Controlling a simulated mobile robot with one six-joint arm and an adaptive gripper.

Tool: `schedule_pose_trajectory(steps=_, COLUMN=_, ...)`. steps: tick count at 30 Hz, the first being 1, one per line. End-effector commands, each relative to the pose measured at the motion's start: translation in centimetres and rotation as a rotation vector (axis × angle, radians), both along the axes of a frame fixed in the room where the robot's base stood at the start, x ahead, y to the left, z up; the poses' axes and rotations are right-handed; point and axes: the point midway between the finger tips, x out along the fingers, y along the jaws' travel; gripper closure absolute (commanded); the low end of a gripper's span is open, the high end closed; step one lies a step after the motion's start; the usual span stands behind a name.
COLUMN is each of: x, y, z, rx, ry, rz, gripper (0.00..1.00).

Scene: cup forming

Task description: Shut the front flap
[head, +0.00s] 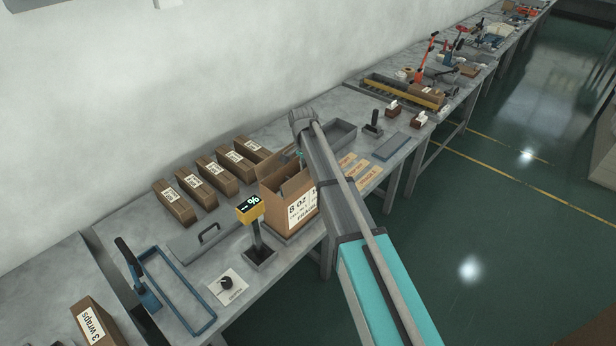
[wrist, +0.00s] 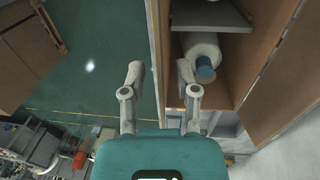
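The brown carton (head: 275,207) stands open-topped on the bench in the head view, with flaps standing up. My arm covers its right side, and my gripper is mostly hidden there. In the wrist view my gripper (wrist: 160,72) is open, its two fingers apart. The carton's near wall or flap (wrist: 161,45) shows as a narrow brown strip beyond and between the fingers; I cannot tell whether they touch it. A white roll-shaped item with a blue end (wrist: 204,58) lies inside. Another flap (wrist: 285,85) slants outward at the right. Which flap is the front one is unclear.
A yellow-topped display post (head: 252,211) stands close to the carton's left. Several small brown boxes (head: 203,182) line the wall side. A grey tray (head: 340,134) and flat tan cards (head: 358,168) lie beyond my arm. Open green floor (wrist: 95,75) borders the bench.

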Motion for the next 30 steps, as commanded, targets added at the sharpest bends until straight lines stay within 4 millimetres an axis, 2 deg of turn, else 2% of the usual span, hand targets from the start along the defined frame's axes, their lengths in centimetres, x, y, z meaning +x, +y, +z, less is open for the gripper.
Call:
schedule_pose_trajectory(steps=6, x=-0.07, y=-0.1, z=-1.08, rx=0.0, ry=0.0, rz=0.0, gripper=0.6)
schedule_pose_trajectory(steps=19, x=-0.08, y=-0.12, z=-1.16, rx=0.0, ry=0.0, rz=0.0, gripper=0.6)
schedule_pose_trajectory(steps=25, x=-0.08, y=-0.12, z=-1.16, rx=0.0, ry=0.0, rz=0.0, gripper=0.97)
schedule_pose_trajectory(steps=26, x=-0.08, y=-0.12, z=-1.16, rx=0.0, ry=0.0, rz=0.0, gripper=1.0)
schedule_pose_trajectory(steps=30, x=-0.09, y=-0.11, z=-1.17, rx=0.0, ry=0.0, rz=0.0, gripper=1.0)
